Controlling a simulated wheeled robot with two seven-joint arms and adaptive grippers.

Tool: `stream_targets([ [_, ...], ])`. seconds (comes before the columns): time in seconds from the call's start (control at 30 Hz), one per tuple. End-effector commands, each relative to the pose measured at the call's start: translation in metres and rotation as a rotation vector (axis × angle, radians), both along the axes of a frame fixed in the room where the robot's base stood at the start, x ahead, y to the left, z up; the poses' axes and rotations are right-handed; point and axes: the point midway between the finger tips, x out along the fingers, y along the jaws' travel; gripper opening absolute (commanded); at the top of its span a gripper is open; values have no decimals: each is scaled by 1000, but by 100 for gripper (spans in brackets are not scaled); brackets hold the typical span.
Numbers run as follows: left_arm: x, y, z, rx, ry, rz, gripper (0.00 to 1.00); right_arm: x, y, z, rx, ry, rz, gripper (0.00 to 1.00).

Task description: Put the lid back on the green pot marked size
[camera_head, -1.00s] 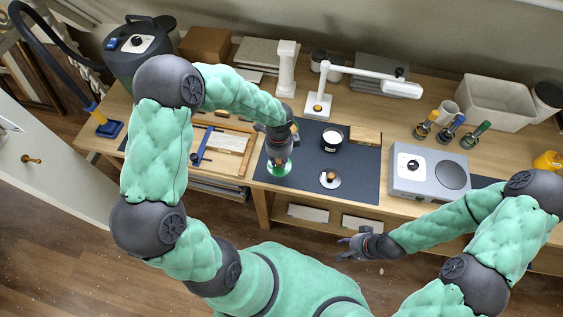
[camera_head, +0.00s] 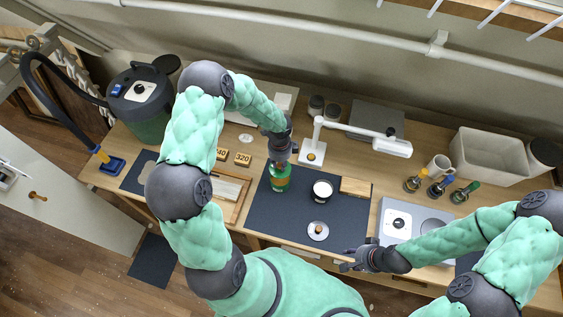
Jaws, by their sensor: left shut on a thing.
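The green pot (camera_head: 280,181), with an orange-brown label, is at the left of the dark mat (camera_head: 265,222). My left gripper (camera_head: 281,161) is over its top and shut on it. The gripper hides the pot's mouth. I cannot tell whether its base touches the mat.
A white jar with a dark band (camera_head: 322,191) stands behind the lid, beside a wooden block (camera_head: 355,187). A white jointed-arm stand (camera_head: 312,153) is behind the mat. A grey hotplate-like unit (camera_head: 390,214) is right. The mat's front left is clear.

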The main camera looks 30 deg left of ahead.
Motion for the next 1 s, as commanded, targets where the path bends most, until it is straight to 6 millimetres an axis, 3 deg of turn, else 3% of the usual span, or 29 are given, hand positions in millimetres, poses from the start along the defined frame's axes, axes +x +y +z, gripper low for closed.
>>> stream_targets([
  [0.8,0,0,-58,0,0,0,0,0,0,-45,0,-1,0,40],
  [1.0,0,0,-64,0,0,0,0,0,0,-49,0,-1,0,40],
])
